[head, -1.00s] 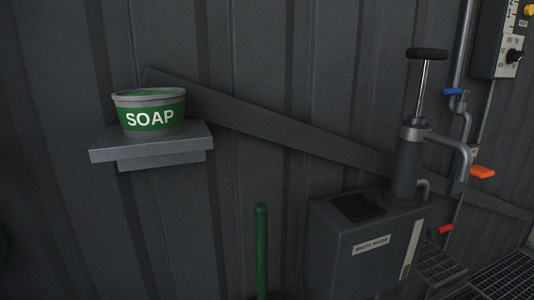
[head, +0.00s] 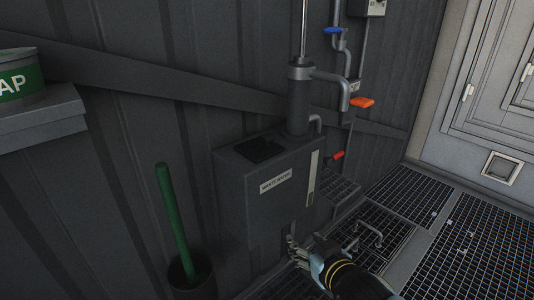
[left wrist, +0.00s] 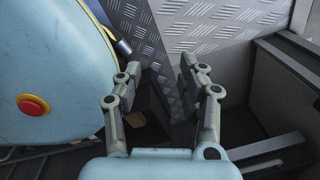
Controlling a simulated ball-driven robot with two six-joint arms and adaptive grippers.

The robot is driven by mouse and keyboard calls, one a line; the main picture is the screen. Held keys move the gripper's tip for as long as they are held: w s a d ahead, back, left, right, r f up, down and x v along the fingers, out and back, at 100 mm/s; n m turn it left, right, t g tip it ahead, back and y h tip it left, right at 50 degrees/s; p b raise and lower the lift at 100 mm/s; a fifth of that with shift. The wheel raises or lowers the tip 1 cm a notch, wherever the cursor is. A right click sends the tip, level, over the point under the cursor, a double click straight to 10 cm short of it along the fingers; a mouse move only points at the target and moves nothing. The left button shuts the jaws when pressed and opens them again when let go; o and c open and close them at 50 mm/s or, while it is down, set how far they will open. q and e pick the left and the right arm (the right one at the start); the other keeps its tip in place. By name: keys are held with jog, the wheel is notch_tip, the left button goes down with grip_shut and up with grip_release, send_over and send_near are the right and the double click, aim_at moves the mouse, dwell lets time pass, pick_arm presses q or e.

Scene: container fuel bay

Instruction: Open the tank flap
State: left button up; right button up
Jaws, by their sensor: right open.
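The grey waste water tank (head: 240,200) stands against the corrugated wall in the head view, with a white label on its front. A dark square flap (head: 260,148) lies flat on its top, left of the hand pump (head: 299,100). My right gripper (head: 296,252) is open at the lower middle of the head view, in front of the tank's lower right part and well below the flap. My left gripper (left wrist: 157,88) shows only in the left wrist view; its fingers are apart with nothing between them. The tank flap is not recognizable in the left wrist view.
A soap tub (head: 20,80) sits on a wall shelf (head: 45,118) at the left. A green-handled brush (head: 175,215) stands in a dark holder. Pipes with blue (head: 333,30), orange (head: 361,102) and red handles are right of the pump. Grated floor (head: 470,260) lies at the right.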

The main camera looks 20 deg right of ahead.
aim_at(268, 135)
jog(key=w+a+r+t+b, duration=0.1)
jog(key=w+r+t, duration=0.3)
jog(key=r, duration=0.5)
jog(key=w+a+r+t+b, duration=0.1)
jog(key=w+r+b, duration=0.1)
jog(key=w+r, duration=0.55)
jog(key=w, duration=0.5)
jog(key=w+d+r+b, duration=0.1)
jog(key=w, duration=0.2)
jog(key=shift+w+r, duration=0.1)
jog(key=shift+w, duration=0.45)
grip_shut()
